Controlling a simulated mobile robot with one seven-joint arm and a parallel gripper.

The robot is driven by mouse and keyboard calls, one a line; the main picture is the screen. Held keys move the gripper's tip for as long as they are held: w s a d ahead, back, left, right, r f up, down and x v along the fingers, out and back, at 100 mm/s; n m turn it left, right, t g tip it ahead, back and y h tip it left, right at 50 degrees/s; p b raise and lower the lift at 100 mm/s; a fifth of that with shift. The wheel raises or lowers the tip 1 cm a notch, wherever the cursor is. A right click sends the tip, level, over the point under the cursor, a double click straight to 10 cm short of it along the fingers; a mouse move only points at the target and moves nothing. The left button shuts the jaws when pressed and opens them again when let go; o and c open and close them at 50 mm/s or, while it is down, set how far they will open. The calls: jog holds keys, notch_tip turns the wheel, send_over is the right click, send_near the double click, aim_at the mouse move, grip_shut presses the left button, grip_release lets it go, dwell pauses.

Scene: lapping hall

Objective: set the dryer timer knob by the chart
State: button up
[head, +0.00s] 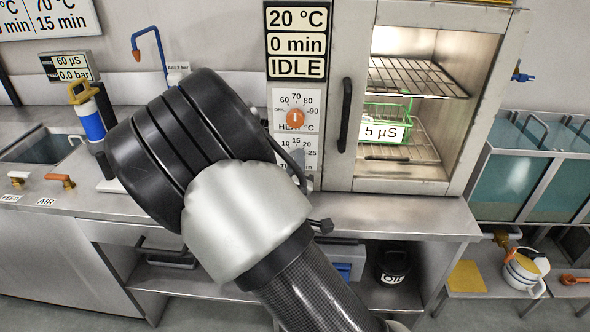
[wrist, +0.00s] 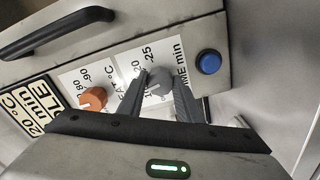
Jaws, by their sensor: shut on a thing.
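The grey timer knob (wrist: 158,84) sits on the dryer's control panel, under the minute scale, in the wrist view. My gripper (wrist: 161,76) is shut on it, one finger on each side. The knob's pointer cannot be made out. In the head view my arm hides the knob, but part of the timer scale (head: 298,146) shows. The dryer display (head: 297,42) reads 20 °C, 0 min, IDLE. The orange heat knob (head: 295,118) is above the timer, its mark roughly upward near 70; it also shows in the wrist view (wrist: 93,98). The chart (head: 60,17) at top left is cut off; "70 °C, 15 min" is readable.
A blue button (wrist: 209,62) is beside the timer scale. The dryer's black door handle (head: 345,115) is right of the panel. Inside the dryer, a green basket (head: 398,108) tagged 5 µS stands on a rack. A sink (head: 40,146) and blue-banded bottle (head: 90,120) are at left.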

jog(key=shift+a+m+b, duration=0.1)
jog(key=shift+m+b, duration=0.25)
jog(key=shift+m, duration=0.45)
jog(key=o, duration=1)
jog(key=shift+o, duration=0.2)
jog(key=shift+s, duration=0.1)
jog(key=s+p, duration=0.8)
jog(key=s, duration=0.9)
jog(key=shift+s+a+p, duration=0.15)
jog(key=shift+a+p, duration=0.1)
jog(key=shift+p, duration=0.05)
